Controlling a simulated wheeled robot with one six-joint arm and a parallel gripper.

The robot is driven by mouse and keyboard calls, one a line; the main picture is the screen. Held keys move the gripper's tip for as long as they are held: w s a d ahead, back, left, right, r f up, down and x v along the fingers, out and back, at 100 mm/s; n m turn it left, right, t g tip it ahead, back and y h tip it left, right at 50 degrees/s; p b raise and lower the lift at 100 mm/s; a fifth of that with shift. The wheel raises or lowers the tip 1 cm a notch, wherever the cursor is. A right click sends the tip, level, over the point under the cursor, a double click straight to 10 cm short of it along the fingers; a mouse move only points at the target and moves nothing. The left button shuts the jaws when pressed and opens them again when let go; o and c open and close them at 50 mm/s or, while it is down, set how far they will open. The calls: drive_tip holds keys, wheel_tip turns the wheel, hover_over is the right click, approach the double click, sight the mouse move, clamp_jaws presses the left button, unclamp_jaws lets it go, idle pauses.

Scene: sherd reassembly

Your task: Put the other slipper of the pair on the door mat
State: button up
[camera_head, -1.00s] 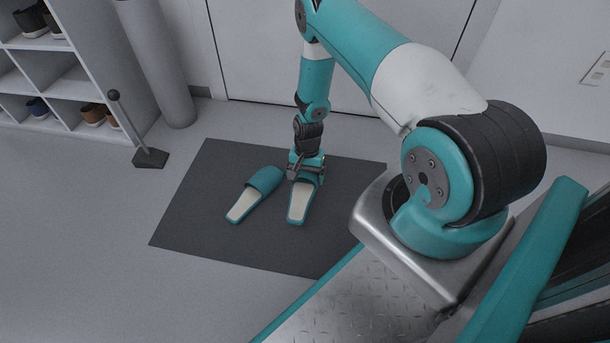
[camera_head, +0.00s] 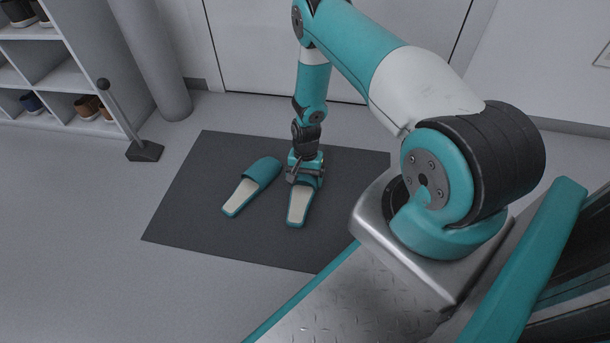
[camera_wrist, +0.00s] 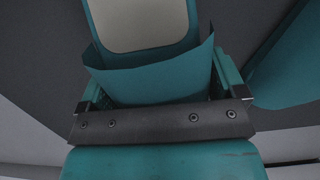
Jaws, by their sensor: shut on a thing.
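Two teal slippers with cream insoles are on the dark grey door mat (camera_head: 190,215). The left slipper (camera_head: 251,186) lies on the mat at a slant, its toe toward the upper right. The right slipper (camera_head: 299,204) points more straight toward the door. My gripper (camera_head: 305,176) is shut on the toe part of the right slipper. In the wrist view the held slipper (camera_wrist: 150,75) sits between the jaws (camera_wrist: 160,105), its insole beyond. Part of the other slipper (camera_wrist: 290,70) shows at the right edge there. I cannot tell whether the held slipper's sole touches the mat.
A white shelf (camera_head: 65,85) with shoes stands at the upper left. A dark stand with an upright rod and a knob (camera_head: 144,151) stands left of the mat, near a grey column (camera_head: 160,60). A white door (camera_head: 255,50) is behind the mat. The mat's left and front parts are bare.

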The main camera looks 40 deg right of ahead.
drive_tip(key=shift+f+b, duration=0.45)
drive_tip(key=shift+f, duration=0.15)
drive_tip(key=shift+f, duration=0.35)
drive_tip(key=shift+d+f+b, duration=0.1)
drive_tip(key=shift+f+b, duration=0.05)
drive_tip(key=shift+b, duration=0.3)
drive_tip(key=o, duration=0.8)
drive_tip(key=shift+c, duration=0.2)
drive_tip(key=shift+w+r+p, duration=0.15)
drive_tip(key=shift+r+p, duration=0.5)
drive_tip(key=shift+p, duration=0.3)
drive_tip(key=r+p, duration=0.4)
drive_tip(key=r, duration=0.1)
drive_tip(key=d+r+p, duration=0.1)
drive_tip(key=r+p, duration=0.1)
drive_tip(key=r, duration=0.1)
drive_tip(key=shift+w+r+p, duration=0.25)
drive_tip(key=shift+w+p, duration=0.05)
drive_tip(key=shift+p, duration=0.05)
